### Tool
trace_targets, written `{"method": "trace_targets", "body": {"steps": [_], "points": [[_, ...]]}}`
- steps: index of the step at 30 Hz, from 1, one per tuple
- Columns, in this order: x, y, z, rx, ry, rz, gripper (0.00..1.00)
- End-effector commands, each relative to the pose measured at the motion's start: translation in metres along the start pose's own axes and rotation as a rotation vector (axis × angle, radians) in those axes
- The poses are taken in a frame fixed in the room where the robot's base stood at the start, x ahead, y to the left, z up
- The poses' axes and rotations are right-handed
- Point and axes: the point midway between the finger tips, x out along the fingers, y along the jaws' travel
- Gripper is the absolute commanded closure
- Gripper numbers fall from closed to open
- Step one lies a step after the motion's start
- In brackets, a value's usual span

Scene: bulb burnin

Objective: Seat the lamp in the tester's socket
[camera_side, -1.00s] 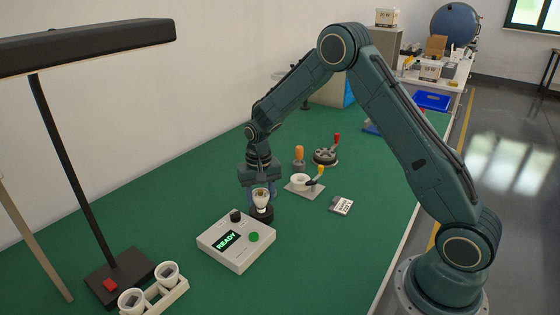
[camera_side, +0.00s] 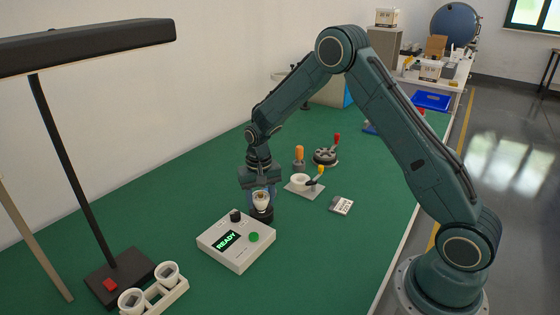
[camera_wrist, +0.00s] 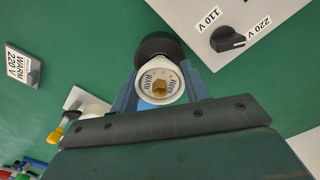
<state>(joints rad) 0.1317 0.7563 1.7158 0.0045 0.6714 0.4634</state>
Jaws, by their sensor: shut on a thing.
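The lamp (camera_side: 261,200) is white and upright in my gripper (camera_side: 260,196). The wrist view looks down on its round face (camera_wrist: 160,83), which bears WARM lettering and a yellowish centre. My blue gripper fingers (camera_wrist: 163,90) are shut on it from both sides. The black round socket (camera_side: 262,215) is right under the lamp, behind the tester; it also shows in the wrist view (camera_wrist: 160,45). The lamp's base is hidden, so I cannot tell how far it is in the socket. The white tester (camera_side: 236,243) shows READY and has a green button and a black knob (camera_wrist: 228,40) between 110 V and 220 V marks.
A card (camera_wrist: 22,65) reads WARM 220 V. A toggle clamp (camera_side: 303,184), an orange-handled tool (camera_side: 299,155) and a round black fixture (camera_side: 326,156) stand to the right. A white holder (camera_side: 167,296) with cups and a desk lamp (camera_side: 120,277) are at front left.

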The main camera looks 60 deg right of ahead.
Motion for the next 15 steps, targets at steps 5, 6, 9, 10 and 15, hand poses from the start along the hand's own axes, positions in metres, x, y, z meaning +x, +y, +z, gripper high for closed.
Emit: {"method": "trace_targets", "body": {"steps": [5,6,9,10,15], "points": [[0.0016,0.0,0.0,0.0,0.0,0.0,0.75],[0.0019,0.0,0.0,0.0,0.0,0.0,0.75],[0.0019,0.0,0.0,0.0,0.0,0.0,0.75],[0.0019,0.0,0.0,0.0,0.0,0.0,0.75],[0.0019,0.0,0.0,0.0,0.0,0.0,0.28]]}}
